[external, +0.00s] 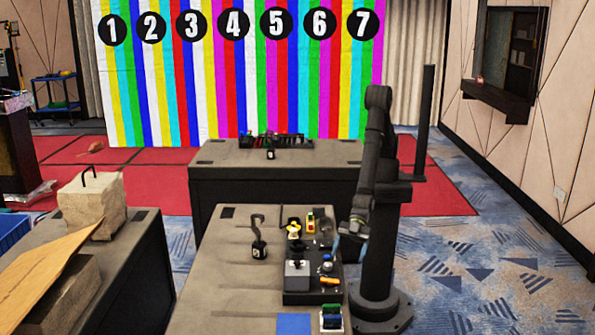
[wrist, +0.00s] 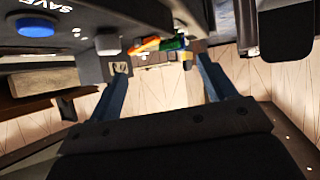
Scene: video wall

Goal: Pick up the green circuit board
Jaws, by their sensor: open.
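A small green item (external: 331,322) stands with blue and white parts at the near right corner of the front table in the external view. It may be the circuit board, but it is too small to be sure. My gripper (external: 337,246) hangs over the right edge of the table, beside the dark tray and apart from the green item. In the wrist view my gripper (wrist: 162,64) has its two blue fingers wide apart with nothing between them. Beyond the fingertips a small green piece (wrist: 172,44) shows next to an orange one; I cannot tell what it is.
A dark tray (external: 299,298) holds a grey box with a lever and small coloured tools. A black hooked object (external: 259,240) stands left of it. A blue square (external: 293,324) lies in front. The table's left part is clear. A blue button (wrist: 36,26) is close in the wrist view.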

